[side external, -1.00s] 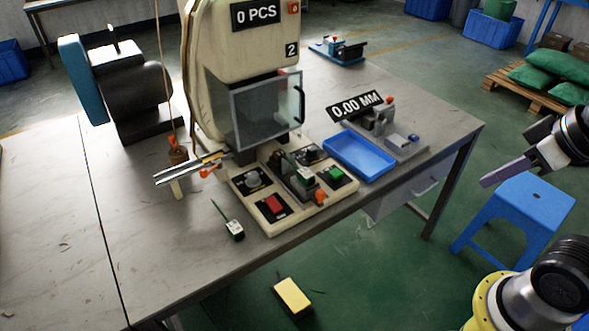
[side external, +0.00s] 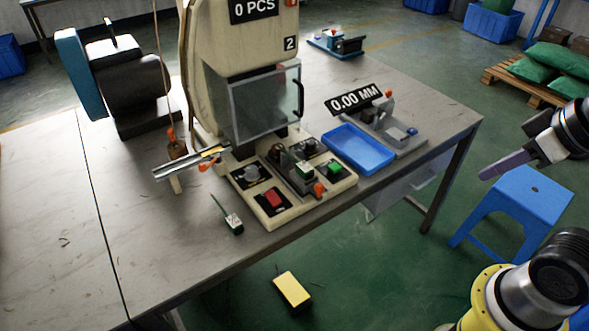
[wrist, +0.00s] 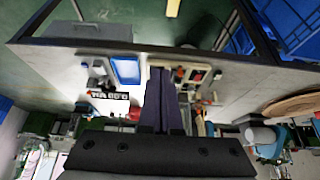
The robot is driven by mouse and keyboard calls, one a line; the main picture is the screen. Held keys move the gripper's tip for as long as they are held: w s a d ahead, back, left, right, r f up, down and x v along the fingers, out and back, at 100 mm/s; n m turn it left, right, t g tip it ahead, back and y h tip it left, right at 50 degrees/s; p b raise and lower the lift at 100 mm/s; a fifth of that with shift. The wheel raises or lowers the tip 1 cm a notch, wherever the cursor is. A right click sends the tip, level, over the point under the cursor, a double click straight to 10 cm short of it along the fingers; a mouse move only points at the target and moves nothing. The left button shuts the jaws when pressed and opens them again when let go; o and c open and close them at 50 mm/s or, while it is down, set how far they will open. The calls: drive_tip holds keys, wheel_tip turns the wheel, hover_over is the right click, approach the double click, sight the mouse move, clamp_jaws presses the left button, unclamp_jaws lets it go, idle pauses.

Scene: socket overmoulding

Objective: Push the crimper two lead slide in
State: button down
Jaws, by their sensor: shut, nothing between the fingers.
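The crimper is the tall cream machine (side external: 238,45) marked 2, with a clear guard (side external: 265,103) over its front. On its cream base, a grey slide (side external: 297,182) carries a small green-and-white block (side external: 304,169) and has an orange knob (side external: 319,189) at its near end. I cannot tell for sure that this is the lead slide; a silver rail (side external: 187,163) also sticks out left of the crimper. My gripper (side external: 482,177) is shut and empty, off the table's right side, well apart from the crimper. Its dark purple fingers show together in the wrist view (wrist: 160,70).
A red button (side external: 274,199) and a green button (side external: 334,167) flank the slide. A blue tray (side external: 358,148) and a gauge reading 0.00 MM (side external: 353,100) stand to the right. A loose green-and-white block (side external: 233,223) lies on the table. A blue stool (side external: 512,205) stands below my gripper.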

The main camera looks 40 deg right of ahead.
drive_tip(key=c, duration=1.4)
unclamp_jaws()
drive_tip(key=o, duration=0.5)
drive_tip(key=shift+w+r, duration=0.3)
drive_tip(key=shift+r, duration=0.35)
drive_tip(key=shift+w+r, duration=0.25)
drive_tip(key=shift+r, duration=0.35)
drive_tip(key=shift+o, duration=1.4)
drive_tip(key=w+r, duration=0.1)
drive_tip(key=w, duration=0.1)
drive_tip(key=w+r, duration=0.2)
drive_tip(key=shift+a, duration=0.2)
drive_tip(key=n+g, duration=0.3)
drive_tip(key=g, duration=0.3)
hover_over(320, 185)
wheel_tip(320, 185, down, 14)
wheel_tip(320, 185, down, 14)
drive_tip(key=shift+f, duration=0.1)
